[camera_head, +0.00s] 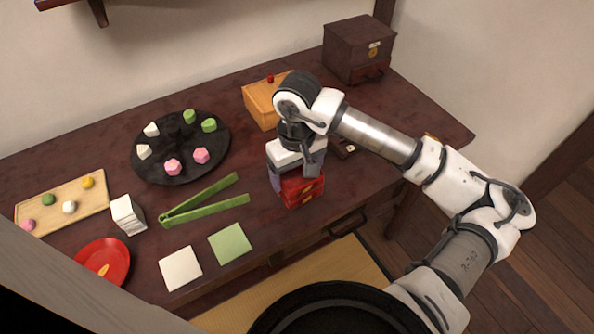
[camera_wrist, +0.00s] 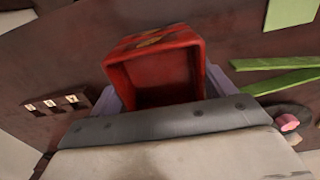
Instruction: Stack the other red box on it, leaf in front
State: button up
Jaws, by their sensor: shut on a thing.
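My gripper (camera_head: 296,168) is shut on a red box (camera_wrist: 155,70) at the front edge of the dark table. In the wrist view my lavender fingers lie along both sides of the box. Its open, empty inside faces the wrist camera, and a gold leaf mark shows on its far outer wall. In the head view red box sides (camera_head: 303,190) with gold marks show under my gripper, on the side facing the head camera. They look like two levels, one above the other, but my gripper hides much of them. I cannot tell whether the held box rests fully on another.
Green tongs (camera_head: 205,200), a black platter (camera_head: 150,172) of sweets and an orange wooden box (camera_head: 262,104) stand nearby. A dark item with white labels (camera_wrist: 50,104) lies close beside the held box. Green and white squares (camera_head: 230,244) lie at the front left.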

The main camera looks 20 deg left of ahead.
jog(key=o, duration=0.9)
notch_tip(320, 180, up, 14)
jog(key=shift+f+b, duration=0.1)
jog(key=shift+b, duration=0.55)
